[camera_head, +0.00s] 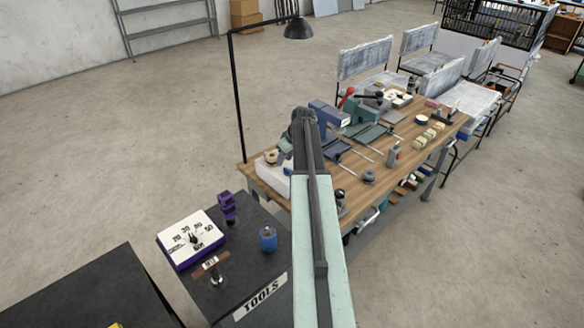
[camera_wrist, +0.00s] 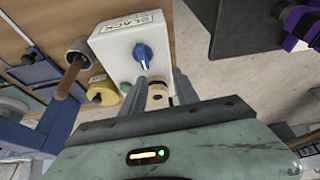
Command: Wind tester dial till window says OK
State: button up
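The tester is a white box (camera_wrist: 108,48) on the wooden bench, in the upper middle of the wrist view. Its label window (camera_wrist: 134,24) shows upside-down text that seems to read SLACK, not OK. A blue dial (camera_wrist: 143,52) with a pale pointer mark sits on its face. My gripper (camera_wrist: 161,84) has its two fingers apart, just short of the dial and not around it. A beige and black cylinder (camera_wrist: 157,92) shows between the fingers. In the head view a white box (camera_head: 268,171) at the bench's near-left corner is partly hidden by my arm.
In the head view, the bench (camera_head: 365,200) holds several tools and a dark TOOLS cart (camera_head: 245,285) stands front left.

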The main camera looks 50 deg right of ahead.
aim_at(289, 169)
jog(key=shift+m, duration=0.3)
jog(key=d+f+b, duration=0.1)
jog(key=f+b, duration=0.1)
jog(key=d+f+b, duration=0.1)
jog(key=f+b, duration=0.1)
jog(key=d+f+b, duration=0.1)
jog(key=f+b, duration=0.2)
jog(key=shift+w, duration=0.1)
jog(key=shift+w+f, duration=0.2)
jog(key=shift+w, duration=0.05)
jog(key=shift+r, duration=0.1)
